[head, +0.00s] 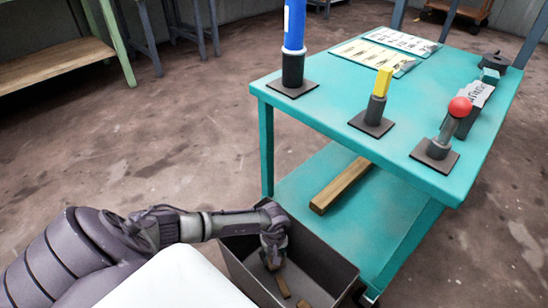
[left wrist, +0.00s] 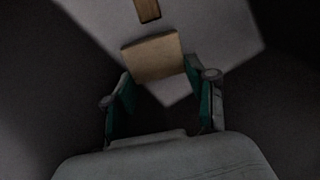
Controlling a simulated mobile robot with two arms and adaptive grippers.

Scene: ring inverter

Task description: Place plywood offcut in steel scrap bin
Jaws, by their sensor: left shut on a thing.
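My left gripper (head: 274,258) reaches down inside the dark steel scrap bin (head: 331,262), near its left side. In the left wrist view its green-padded fingers (left wrist: 158,72) are shut on a tan, flat plywood offcut (left wrist: 152,55), holding it at the fingertips. In the head view the held offcut is mostly hidden by the gripper, and I cannot tell whether it touches the bin floor. My right gripper is in neither view.
Small wood pieces (head: 283,284) lie in the bin; one (left wrist: 148,10) shows beyond the offcut. A teal cart (head: 330,88) stands beside the bin, with several stands on top and a wooden beam (head: 341,186) on its lower shelf. Open floor lies left.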

